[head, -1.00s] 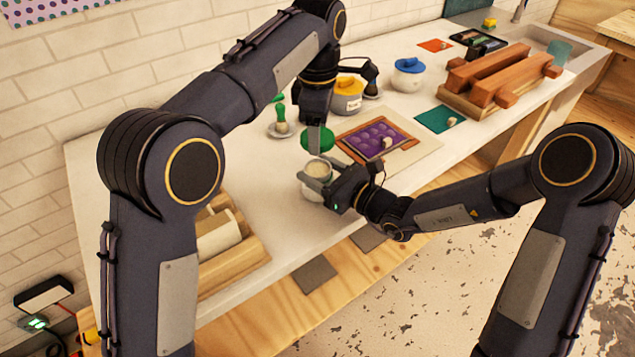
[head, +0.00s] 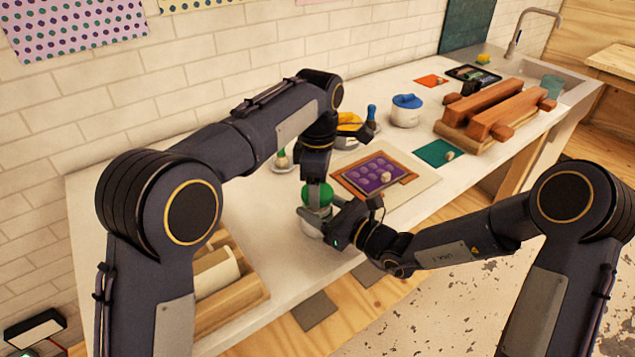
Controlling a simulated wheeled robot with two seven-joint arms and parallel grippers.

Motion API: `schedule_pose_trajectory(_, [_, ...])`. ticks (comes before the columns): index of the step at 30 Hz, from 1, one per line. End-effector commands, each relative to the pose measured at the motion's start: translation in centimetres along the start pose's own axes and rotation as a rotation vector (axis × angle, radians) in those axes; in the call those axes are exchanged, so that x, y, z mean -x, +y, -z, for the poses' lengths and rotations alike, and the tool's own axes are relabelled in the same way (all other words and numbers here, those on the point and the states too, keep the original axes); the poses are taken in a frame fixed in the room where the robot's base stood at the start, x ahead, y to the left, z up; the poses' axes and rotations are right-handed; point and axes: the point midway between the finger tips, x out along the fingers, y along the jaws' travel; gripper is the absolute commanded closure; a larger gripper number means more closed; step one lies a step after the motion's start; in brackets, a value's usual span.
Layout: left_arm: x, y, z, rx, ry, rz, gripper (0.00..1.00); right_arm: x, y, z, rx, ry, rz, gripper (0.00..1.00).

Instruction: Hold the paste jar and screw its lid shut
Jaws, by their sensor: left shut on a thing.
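The green lid (head: 308,197) is in my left gripper (head: 318,199), which comes down from above and is shut on it. The lid is over the mouth of the white paste jar (head: 311,229). Whether it touches the rim cannot be made out. My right gripper (head: 323,220) reaches in from the right at jar height, its fingers around the jar, which stands upright on the counter. The jar is mostly hidden by the fingers and lid.
Behind stand a green-handled stamp (head: 282,160), a mostly hidden yellow pot (head: 346,142) and a blue-lidded pot (head: 407,112). A wooden holder (head: 240,300) is at front left. The counter's front edge is close to the jar.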

Motion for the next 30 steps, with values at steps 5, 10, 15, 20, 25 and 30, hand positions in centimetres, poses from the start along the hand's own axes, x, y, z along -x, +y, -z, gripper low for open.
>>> schedule_pose_trajectory(5, [0.0, 0.0, 0.0, 0.0, 0.0, 0.0, 0.6, 0.0, 0.0, 0.0, 0.0, 0.0, 0.0, 0.85])
schedule_pose_trajectory(10, [-0.4, 0.0, 0.0, 0.0, 0.001, 0.002, 0.6, 0.0, 0.0, 0.0, 0.0, 0.0, 0.001, 0.85])
schedule_pose_trajectory(15, [-1.4, 0.0, 0.0, -0.001, 0.001, 0.002, 0.6, 0.0, 0.0, 0.0, 0.0, 0.0, 0.001, 0.85])
schedule_pose_trajectory(20, [-1.8, 0.0, 0.0, -0.001, 0.001, 0.001, 0.6, 0.0, 0.0, 0.0, 0.0, 0.0, 0.001, 0.85])
schedule_pose_trajectory(25, [-1.8, 0.0, 0.0, -0.001, 0.001, 0.001, 0.6, 0.0, 0.0, 0.0, 0.001, 0.0, 0.0, 0.85])
schedule_pose_trajectory(30, [-1.8, 0.0, 0.0, -0.001, 0.001, 0.001, 0.6, 0.0, 0.0, 0.0, 0.001, 0.0, 0.0, 0.85])
